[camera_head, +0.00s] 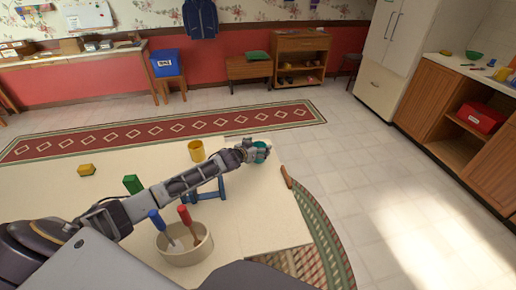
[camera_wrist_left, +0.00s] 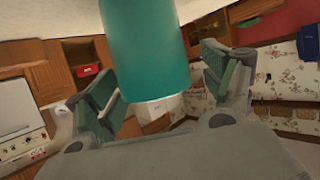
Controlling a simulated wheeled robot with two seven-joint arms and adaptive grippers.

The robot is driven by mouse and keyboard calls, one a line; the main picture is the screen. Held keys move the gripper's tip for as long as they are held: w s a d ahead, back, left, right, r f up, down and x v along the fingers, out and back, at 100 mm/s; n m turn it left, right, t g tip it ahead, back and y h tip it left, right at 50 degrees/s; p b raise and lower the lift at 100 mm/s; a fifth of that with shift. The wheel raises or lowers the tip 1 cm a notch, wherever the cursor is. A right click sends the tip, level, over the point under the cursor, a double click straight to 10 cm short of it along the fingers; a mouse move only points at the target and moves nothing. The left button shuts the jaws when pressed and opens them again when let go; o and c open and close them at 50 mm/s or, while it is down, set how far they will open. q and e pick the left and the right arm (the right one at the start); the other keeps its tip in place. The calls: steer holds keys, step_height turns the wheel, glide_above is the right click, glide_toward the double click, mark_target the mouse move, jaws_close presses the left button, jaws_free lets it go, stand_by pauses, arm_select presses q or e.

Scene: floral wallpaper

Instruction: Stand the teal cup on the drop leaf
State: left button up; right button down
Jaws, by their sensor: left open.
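The teal cup (camera_head: 262,154) is at the far right part of the cream table (camera_head: 255,215), partly hidden by my left gripper (camera_head: 250,151). In the left wrist view the teal cup (camera_wrist_left: 145,50) is large and lies between the two fingers of my left gripper (camera_wrist_left: 160,88). The fingers are open, with a visible gap on the right side of the cup. I cannot tell from these views whether the cup's base touches the table. The drop leaf's border is not clear to me in the cream top. My right gripper is not in view.
A yellow cup (camera_head: 196,151), a blue frame-like item (camera_head: 206,192) and a green block (camera_head: 132,184) are near my left arm. A round beige tub (camera_head: 185,252) holds a blue-handled and a red-handled tool. A brown stick (camera_head: 286,177) lies at the right edge.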

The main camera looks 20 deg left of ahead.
arm_select(q)
steer(key=shift+r, duration=0.35)
steer(key=shift+s, duration=0.5)
steer(key=shift+v, duration=1)
steer(key=shift+s+a+r, duration=0.15)
steer(key=shift+s+r, duration=0.15)
steer(key=shift+s, duration=0.25)
steer(key=v, duration=0.3)
steer(key=shift+s, duration=0.15)
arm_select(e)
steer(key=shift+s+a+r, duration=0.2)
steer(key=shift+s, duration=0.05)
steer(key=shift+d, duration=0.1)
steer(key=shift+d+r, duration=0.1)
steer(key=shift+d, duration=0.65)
